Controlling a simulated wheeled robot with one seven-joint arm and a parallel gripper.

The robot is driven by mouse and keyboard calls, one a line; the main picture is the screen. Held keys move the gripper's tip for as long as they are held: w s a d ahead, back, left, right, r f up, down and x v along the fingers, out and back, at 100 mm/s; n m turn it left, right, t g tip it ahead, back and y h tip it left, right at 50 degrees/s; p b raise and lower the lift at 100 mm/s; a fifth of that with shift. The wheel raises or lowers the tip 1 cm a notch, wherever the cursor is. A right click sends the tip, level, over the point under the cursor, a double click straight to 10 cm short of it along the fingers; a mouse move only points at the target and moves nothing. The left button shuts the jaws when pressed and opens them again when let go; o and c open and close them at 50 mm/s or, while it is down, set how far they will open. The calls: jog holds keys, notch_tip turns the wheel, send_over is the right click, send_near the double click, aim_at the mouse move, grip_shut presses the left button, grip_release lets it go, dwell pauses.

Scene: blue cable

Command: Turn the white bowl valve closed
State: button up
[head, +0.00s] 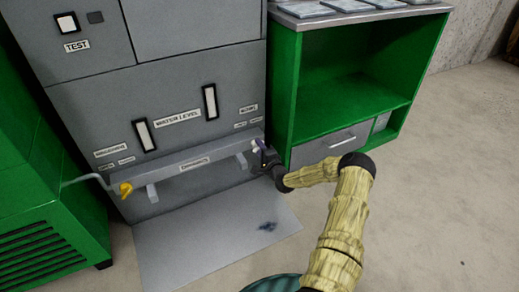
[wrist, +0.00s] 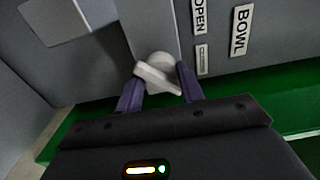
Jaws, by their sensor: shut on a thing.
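The white bowl valve (wrist: 158,68) is in the wrist view, a pale handle with a rounded hub at the end of a grey ledge. My gripper (wrist: 160,88) has its two purple fingers on either side of the handle and is shut on it. In the head view my gripper (head: 259,149) is at the right end of the ledge, beside the green cabinet, and hides most of the valve there. A label reading BOWL (wrist: 242,30) and one reading OPEN (wrist: 200,22) are on the panel right of the valve.
A yellow valve (head: 125,189) is at the ledge's left end. The grey machine panel (head: 180,90) has two water level gauges. A green open cabinet (head: 285,95) stands close to the right of my gripper. A grey floor plate (head: 200,240) lies below the ledge.

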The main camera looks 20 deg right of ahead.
jog(key=shift+f, duration=0.1)
jog(key=o, duration=1)
jog(key=shift+s, duration=0.1)
jog(key=s+p, duration=0.7)
jog(key=s, duration=1)
jog(key=shift+s+d, duration=0.15)
jog(key=shift+d, duration=0.1)
